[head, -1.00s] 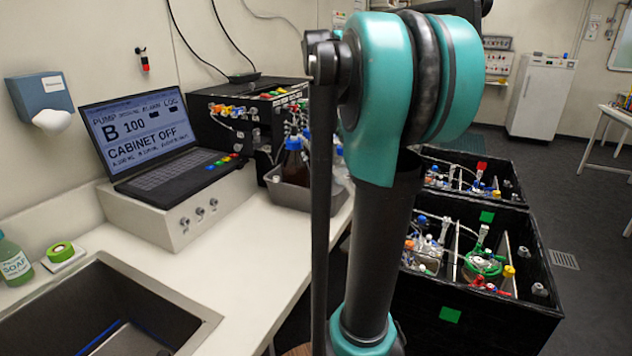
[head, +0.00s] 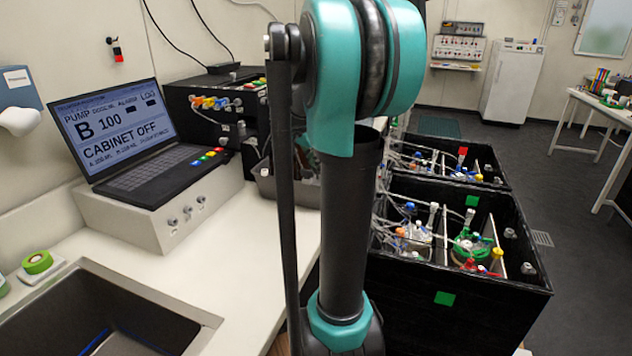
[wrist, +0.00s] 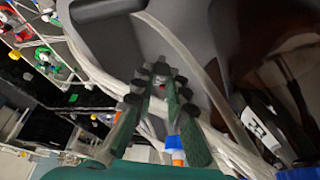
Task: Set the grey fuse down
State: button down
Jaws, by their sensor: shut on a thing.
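My gripper (wrist: 160,78) shows in the wrist view with its two green fingers drawn together at the dark tips. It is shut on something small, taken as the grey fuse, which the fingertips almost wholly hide. A tiny red spot shows between the fingers. Behind the tips are a grey tray wall (wrist: 120,35) and pale tubes. In the head view my upright arm hides the gripper and the fuse.
A laptop (head: 120,138) reading "CABINET OFF" stands on a white box (head: 170,205) on the counter (head: 240,245). A sink (head: 75,310) is at front left. Black crates (head: 450,285) with tubing and vessels stand right of my arm. The counter's front middle is bare.

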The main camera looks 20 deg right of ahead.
jog(key=shift+f, duration=2.8)
jog(key=shift+f, duration=0.15)
jog(key=c, duration=1.5)
grip_release()
jog(key=shift+c, duration=0.2)
jog(key=v, duration=1.2)
jog(key=shift+s, duration=0.1)
